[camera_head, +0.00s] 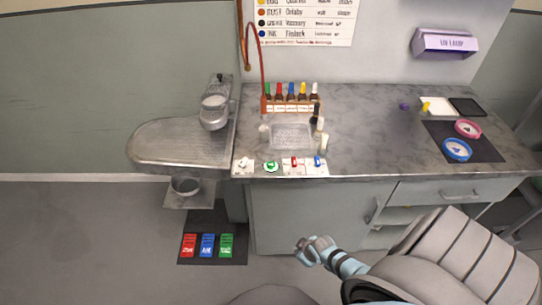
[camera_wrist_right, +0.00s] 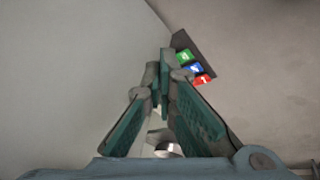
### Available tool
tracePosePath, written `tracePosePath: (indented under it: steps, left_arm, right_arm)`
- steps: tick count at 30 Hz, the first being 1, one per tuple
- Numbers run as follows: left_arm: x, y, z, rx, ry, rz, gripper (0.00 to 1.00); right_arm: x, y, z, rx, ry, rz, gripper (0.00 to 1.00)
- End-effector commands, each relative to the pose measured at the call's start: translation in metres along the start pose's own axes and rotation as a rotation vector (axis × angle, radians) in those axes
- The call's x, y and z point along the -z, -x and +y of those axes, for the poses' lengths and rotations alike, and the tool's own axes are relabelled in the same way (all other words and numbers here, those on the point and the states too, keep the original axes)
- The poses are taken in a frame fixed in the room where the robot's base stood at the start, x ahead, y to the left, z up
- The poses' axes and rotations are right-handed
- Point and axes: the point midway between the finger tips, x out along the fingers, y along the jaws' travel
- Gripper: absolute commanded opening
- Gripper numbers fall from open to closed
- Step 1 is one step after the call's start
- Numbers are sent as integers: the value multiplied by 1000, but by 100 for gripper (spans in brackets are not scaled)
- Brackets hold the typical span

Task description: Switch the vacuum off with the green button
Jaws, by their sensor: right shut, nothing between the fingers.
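A round green button (camera_head: 271,167) with a white centre sits on a white plate along the counter's front edge, between a white control and a red one. A green pedal-like block (camera_head: 226,245) lies at the right end of a dark floor mat; it also shows in the right wrist view (camera_wrist_right: 184,56). Its lettering is too small to read. My right gripper (camera_head: 306,245) is shut and empty, in front of the cabinet, below the counter and right of the mat. In the right wrist view its fingers (camera_wrist_right: 165,62) meet at the tips. My left gripper is not in view.
A blue block (camera_head: 207,245) and a red block (camera_head: 188,245) lie beside the green one on the mat (camera_head: 212,218). A grey pressing board (camera_head: 165,143) juts left of the counter. Coloured bottles (camera_head: 291,92) stand on the counter. Floor at left is clear.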

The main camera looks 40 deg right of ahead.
Motion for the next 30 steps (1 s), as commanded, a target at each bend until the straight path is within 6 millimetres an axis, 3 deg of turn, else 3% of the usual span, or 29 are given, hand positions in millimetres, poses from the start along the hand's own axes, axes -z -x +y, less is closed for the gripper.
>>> tracePosePath:
  steps: [3, 8, 18, 24, 30]
  left_arm:
    - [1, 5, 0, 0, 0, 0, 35]
    - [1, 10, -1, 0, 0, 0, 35]
    - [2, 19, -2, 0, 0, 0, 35]
    - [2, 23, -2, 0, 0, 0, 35]
    - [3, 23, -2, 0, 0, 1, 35]
  right_arm:
    - [51, 17, 29, -9, 53, 60, 0]
    - [118, 47, 62, -15, 140, 142, 0]
    - [246, 140, 120, -37, 375, 328, 0]
    - [299, 192, 151, -73, 500, 420, 0]
    - [319, 215, 163, -89, 554, 460, 0]
